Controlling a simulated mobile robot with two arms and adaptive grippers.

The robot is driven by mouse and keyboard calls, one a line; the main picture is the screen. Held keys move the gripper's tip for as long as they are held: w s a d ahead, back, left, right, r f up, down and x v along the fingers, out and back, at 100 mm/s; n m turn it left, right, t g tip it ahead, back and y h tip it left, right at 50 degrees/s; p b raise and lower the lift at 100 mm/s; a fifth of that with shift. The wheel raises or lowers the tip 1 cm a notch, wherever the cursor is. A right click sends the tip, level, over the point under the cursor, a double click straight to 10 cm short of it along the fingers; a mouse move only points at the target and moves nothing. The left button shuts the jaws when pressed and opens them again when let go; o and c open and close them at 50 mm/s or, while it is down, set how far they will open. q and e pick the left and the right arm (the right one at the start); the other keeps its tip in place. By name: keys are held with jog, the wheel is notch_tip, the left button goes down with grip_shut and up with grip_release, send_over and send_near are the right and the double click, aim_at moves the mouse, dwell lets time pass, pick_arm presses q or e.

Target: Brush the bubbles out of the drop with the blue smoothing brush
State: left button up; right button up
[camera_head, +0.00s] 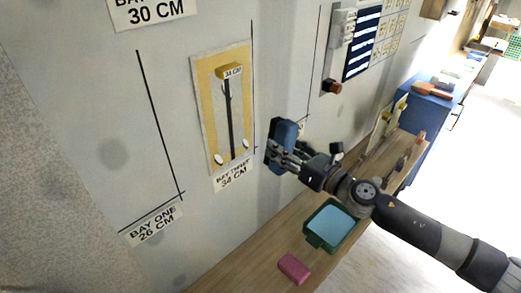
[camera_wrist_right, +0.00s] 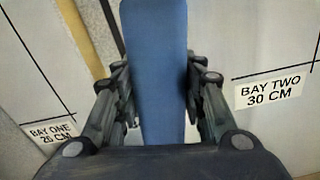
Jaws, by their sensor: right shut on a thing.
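The drop (camera_head: 207,105), a tan-bordered panel with a pale middle and a dark vertical strip, is on the grey wall above the "34 CM" label. Two whitish oval spots, perhaps bubbles, show low on it, at the left (camera_head: 218,158) and right (camera_head: 246,143). My left gripper is out of view.
Below the wall, a wooden bench (camera_head: 240,262) carries a green tray with light blue inside (camera_head: 332,222) and a pink block (camera_head: 294,268). An orange-brown knob (camera_head: 331,87) juts from the wall at the right. A blue cabinet (camera_head: 425,115) stands farther back.

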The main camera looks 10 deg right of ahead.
jog(key=shift+d+f, duration=0.25)
jog(key=shift+d, duration=0.15)
jog(key=shift+w, duration=0.1)
jog(key=shift+w+a+r+p, duration=0.15)
jog(key=shift+w+a+p, duration=0.2)
jog(key=shift+w, duration=0.1)
jog(key=p+x, duration=0.1)
jog(key=x, duration=0.4)
jog(key=shift+w+a, duration=0.1)
jog(key=shift+x, duration=1.3)
dwell(1.6)
dwell(1.3)
jog(key=shift+s+a, duration=0.85)
jog(key=shift+a, duration=0.3)
